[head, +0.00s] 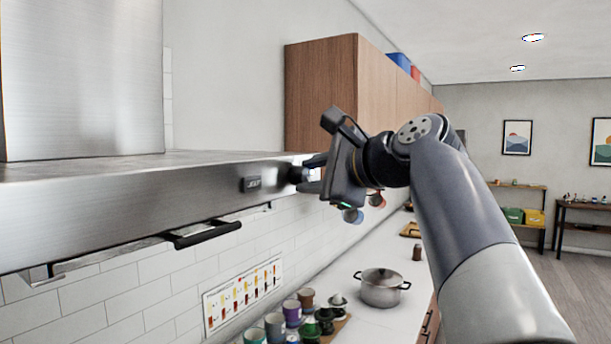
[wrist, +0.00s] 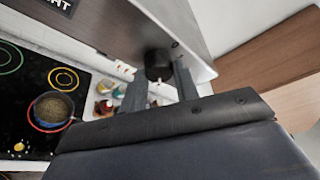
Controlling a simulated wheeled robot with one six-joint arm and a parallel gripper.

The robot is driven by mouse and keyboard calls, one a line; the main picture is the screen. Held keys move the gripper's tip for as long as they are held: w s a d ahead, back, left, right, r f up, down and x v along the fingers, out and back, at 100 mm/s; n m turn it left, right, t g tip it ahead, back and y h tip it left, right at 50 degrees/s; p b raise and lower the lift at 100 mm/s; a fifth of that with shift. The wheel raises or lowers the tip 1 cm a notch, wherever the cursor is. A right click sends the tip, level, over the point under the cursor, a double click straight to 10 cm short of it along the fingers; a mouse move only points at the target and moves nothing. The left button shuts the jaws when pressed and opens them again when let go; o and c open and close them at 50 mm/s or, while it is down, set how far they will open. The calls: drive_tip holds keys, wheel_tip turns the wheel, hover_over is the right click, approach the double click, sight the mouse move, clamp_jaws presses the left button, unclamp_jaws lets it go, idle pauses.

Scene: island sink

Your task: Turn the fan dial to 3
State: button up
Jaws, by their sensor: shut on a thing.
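The fan dial is a dark round knob on the front face of the steel range hood (head: 120,205). In the head view the dial (head: 296,174) shows at the right end of the hood front, partly hidden by my gripper (head: 310,175). In the wrist view the dial (wrist: 158,62) sits between the two fingertips of my gripper (wrist: 159,84), which is shut on it. The dial's marks and pointer are not readable, so its setting cannot be told.
Wooden cabinets (head: 320,95) stand behind my gripper. The wrist view shows a pan (wrist: 52,110) on the cooktop.

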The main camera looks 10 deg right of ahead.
idle(0.4)
drive_tip(key=o, duration=1)
drive_tip(key=shift+c, duration=0.2)
drive_tip(key=b+v, duration=0.2)
drive_tip(key=v, duration=0.8)
drive_tip(key=shift+s+d+r, duration=0.15)
drive_tip(key=shift+s+d, duration=0.05)
drive_tip(key=shift+s, duration=0.1)
drive_tip(key=shift+w, duration=0.1)
drive_tip(key=p+x, duration=0.2)
drive_tip(key=x, duration=0.8)
drive_tip(key=shift+w+a, duration=0.2)
drive_tip(key=shift+w, duration=0.05)
